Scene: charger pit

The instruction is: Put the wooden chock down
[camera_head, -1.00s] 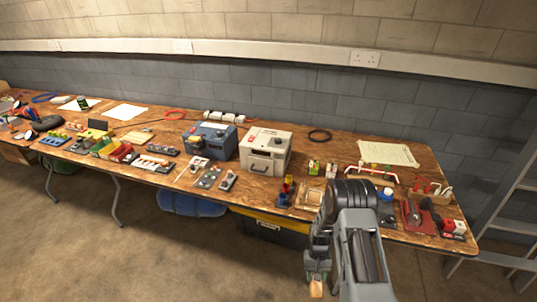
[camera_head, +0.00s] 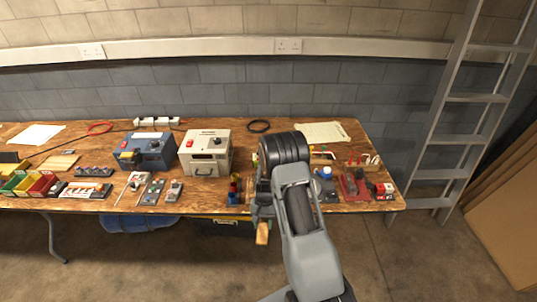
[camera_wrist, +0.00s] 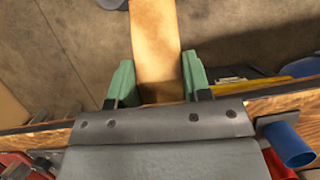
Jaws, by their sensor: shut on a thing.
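The wooden chock (camera_head: 262,233) is a plain light-brown block. In the head view it hangs from the end of my arm, in front of the bench's front edge and above the concrete floor. In the wrist view the chock (camera_wrist: 156,45) sticks out between the two green fingers of my gripper (camera_wrist: 156,84). My gripper is shut on it, one finger on each side. In the head view my gripper (camera_head: 262,212) is small and partly hidden by my arm.
The wooden bench (camera_head: 212,196) is crowded. A blue box (camera_head: 148,151) and a white box (camera_head: 205,153) stand mid-bench. Small parts line its front edge. A black and yellow crate (camera_head: 222,228) is under it. A ladder (camera_head: 468,110) leans at the right. The floor in front is clear.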

